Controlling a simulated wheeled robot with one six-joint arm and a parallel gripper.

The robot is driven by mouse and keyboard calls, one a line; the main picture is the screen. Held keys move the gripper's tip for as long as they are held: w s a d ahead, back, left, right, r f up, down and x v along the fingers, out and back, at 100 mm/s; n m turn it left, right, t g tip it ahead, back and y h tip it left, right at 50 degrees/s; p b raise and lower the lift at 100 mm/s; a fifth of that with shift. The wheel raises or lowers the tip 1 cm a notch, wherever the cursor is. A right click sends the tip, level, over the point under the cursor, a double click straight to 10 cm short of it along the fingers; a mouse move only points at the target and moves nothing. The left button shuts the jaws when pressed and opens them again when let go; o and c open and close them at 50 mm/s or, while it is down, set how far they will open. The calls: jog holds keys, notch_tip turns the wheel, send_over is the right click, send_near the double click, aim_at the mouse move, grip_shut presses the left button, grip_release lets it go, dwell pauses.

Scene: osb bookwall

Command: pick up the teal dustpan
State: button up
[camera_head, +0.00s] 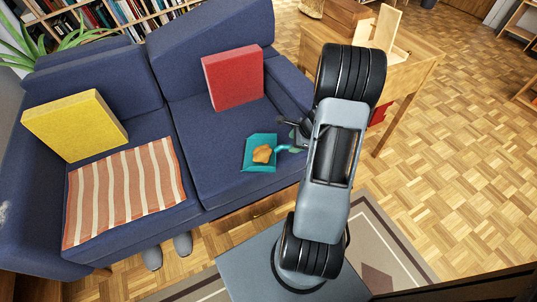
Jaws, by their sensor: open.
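The teal dustpan (248,164) lies on the right seat of the blue sofa (205,185), near its front. A crumpled orange-tan thing (263,153) lies in its pan. Its handle points right, towards my arm. My gripper (296,138) is open, close to the handle end and partly hidden behind my own arm. I cannot tell whether its fingers are around the handle or above it.
A red cushion (233,77) leans on the sofa back behind the dustpan. A yellow cushion (75,124) and a striped cloth (124,192) lie on the left seat. A wooden desk (415,60) stands right of the sofa. Grey slippers (183,244) are on the floor in front.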

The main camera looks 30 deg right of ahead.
jog(key=shift+b+x, duration=1.3)
jog(key=shift+x, duration=1.45)
jog(key=shift+d+r, duration=0.1)
jog(key=shift+d, duration=0.05)
jog(key=shift+c, duration=0.4)
jog(key=c, duration=0.9)
